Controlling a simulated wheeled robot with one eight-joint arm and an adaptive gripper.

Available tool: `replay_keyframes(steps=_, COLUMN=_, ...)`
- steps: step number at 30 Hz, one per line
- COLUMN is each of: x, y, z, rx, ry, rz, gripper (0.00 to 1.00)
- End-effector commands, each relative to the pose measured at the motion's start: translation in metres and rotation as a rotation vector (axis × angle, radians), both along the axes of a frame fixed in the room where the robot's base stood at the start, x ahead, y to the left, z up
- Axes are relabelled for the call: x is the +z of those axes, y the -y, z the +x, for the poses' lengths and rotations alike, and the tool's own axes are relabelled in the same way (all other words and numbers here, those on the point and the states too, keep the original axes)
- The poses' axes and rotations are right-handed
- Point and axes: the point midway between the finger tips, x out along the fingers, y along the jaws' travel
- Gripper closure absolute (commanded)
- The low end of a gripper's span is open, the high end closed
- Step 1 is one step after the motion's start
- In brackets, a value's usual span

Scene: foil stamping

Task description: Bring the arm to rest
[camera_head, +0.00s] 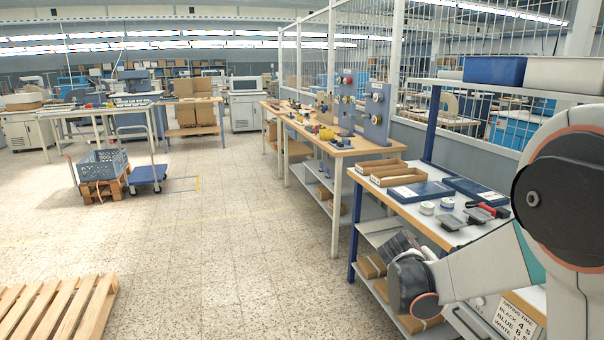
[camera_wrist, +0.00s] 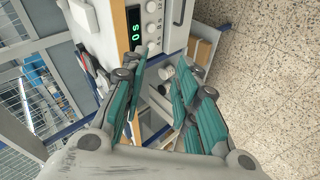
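My gripper (camera_wrist: 162,85) shows in the wrist view with its teal-padded fingers spread apart. It is open, and I see nothing held between the fingers. Beyond the fingertips are a white control box (camera_wrist: 150,25) with a green lit display and several knobs, and a small white cylinder (camera_wrist: 166,73). I cannot tell how far these are from the fingers. In the head view my arm is bent at the right, in front of the near workbench (camera_head: 408,207). The gripper itself cannot be made out there.
The near workbench carries cardboard trays (camera_head: 389,173), dark blue flat cases (camera_head: 421,191), white rolls (camera_head: 427,208) and a red-handled tool (camera_head: 487,209). A wooden pallet (camera_head: 55,308) lies at lower left. The middle floor is clear.

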Motion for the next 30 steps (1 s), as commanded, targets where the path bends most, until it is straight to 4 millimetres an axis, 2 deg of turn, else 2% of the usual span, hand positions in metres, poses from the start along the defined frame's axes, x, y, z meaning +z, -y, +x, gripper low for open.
replay_keyframes(steps=1, x=0.011, y=-0.005, z=-0.011, rx=0.003, ry=0.005, rz=0.030, gripper=0.72)
replay_keyframes(steps=6, x=0.040, y=-0.025, z=-0.046, rx=0.015, ry=0.027, rz=0.133, gripper=0.72)
replay_keyframes(steps=15, x=0.076, y=-0.060, z=-0.116, rx=0.030, ry=0.068, rz=0.316, gripper=0.72)
replay_keyframes(steps=21, x=0.089, y=-0.085, z=-0.165, rx=0.037, ry=0.097, rz=0.437, gripper=0.72)
replay_keyframes(steps=30, x=0.092, y=-0.122, z=-0.239, rx=0.041, ry=0.141, rz=0.619, gripper=0.72)
